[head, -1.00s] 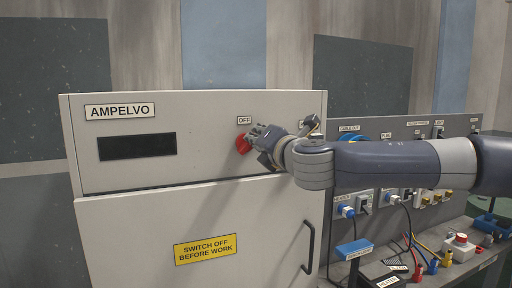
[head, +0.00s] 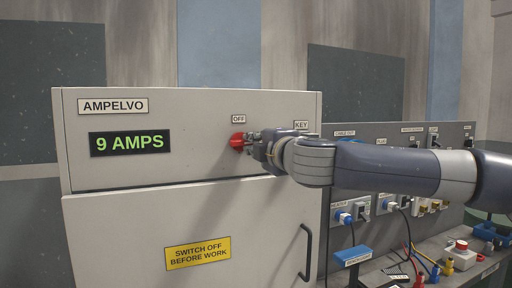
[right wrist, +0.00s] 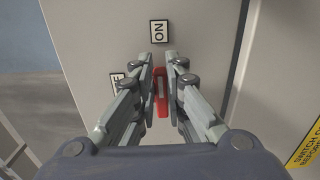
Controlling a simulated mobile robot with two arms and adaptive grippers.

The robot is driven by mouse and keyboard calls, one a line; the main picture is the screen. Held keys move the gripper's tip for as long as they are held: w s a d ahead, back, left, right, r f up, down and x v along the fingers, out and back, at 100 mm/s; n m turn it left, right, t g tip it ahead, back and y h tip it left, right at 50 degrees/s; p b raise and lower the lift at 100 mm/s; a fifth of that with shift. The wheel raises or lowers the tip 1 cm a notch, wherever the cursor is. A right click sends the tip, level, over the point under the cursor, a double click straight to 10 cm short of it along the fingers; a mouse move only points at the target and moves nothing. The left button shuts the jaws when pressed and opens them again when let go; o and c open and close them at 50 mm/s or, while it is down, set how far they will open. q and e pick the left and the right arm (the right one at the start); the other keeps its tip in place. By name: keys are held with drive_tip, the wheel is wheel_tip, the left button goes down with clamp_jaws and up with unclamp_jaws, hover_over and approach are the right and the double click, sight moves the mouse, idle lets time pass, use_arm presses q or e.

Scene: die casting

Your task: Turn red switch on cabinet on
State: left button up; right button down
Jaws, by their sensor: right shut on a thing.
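The red switch (head: 237,142) is on the upper front of the grey cabinet (head: 200,118), below the OFF label (head: 238,119). My right gripper (head: 250,141) is at the switch, its arm coming in from the right. In the right wrist view the red switch (right wrist: 161,92) sits between the two fingers of the right gripper (right wrist: 162,72), which are shut on it, and its long side lines up with the ON label (right wrist: 159,33). The cabinet's display (head: 130,143) is lit and reads 9 AMPS. The left gripper is not in view.
A KEY label (head: 301,125) is right of the switch, partly near my arm. A door handle (head: 306,253) and a yellow sign (head: 198,252) are on the cabinet door below. A bench panel (head: 400,135) with cables and plugs stands at right.

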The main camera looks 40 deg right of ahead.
drive_tip(key=shift+f+m, duration=0.1)
drive_tip(key=shift+m, duration=0.2)
drive_tip(key=c, duration=1.6)
unclamp_jaws()
drive_tip(key=shift+c, duration=0.2)
drive_tip(key=v, duration=1.2)
drive_tip(key=shift+f, duration=0.1)
